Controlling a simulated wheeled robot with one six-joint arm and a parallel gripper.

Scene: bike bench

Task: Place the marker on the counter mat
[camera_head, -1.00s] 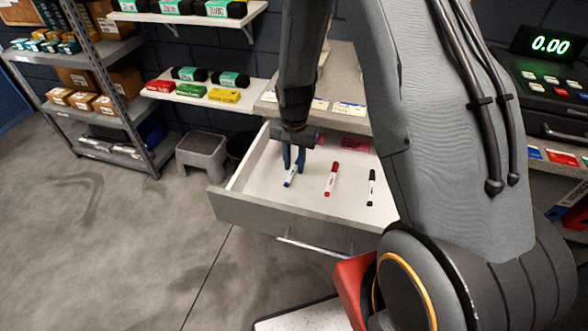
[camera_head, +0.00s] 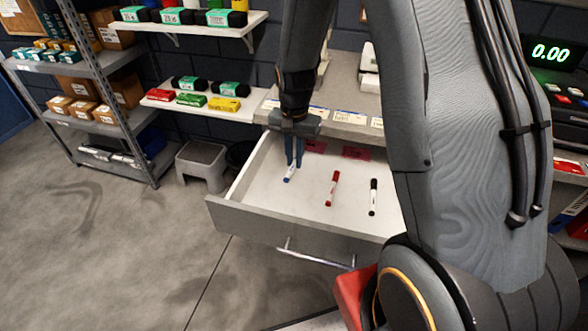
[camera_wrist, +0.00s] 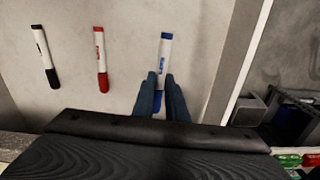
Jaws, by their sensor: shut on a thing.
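My gripper (camera_head: 292,166) is over the left part of an open drawer, its two blue fingers pointing down. It is shut on the blue marker (camera_head: 289,176), a white-bodied marker with blue ends. In the wrist view the blue marker (camera_wrist: 163,55) extends beyond the fingertips (camera_wrist: 163,80), and its blue cap end lies between the fingers. The marker seems slightly above the drawer floor. A red marker (camera_head: 332,188) and a black marker (camera_head: 373,198) lie apart to its right in the drawer. I cannot make out a counter mat in either view.
The white-floored drawer (camera_head: 277,217) extends from under a grey counter (camera_head: 350,68), with labels along its front edge. Pink cards (camera_head: 356,153) lie toward the drawer's back. A metal shelf rack (camera_head: 140,150) and a grey step stool (camera_head: 202,160) stand left. Open floor lies front left.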

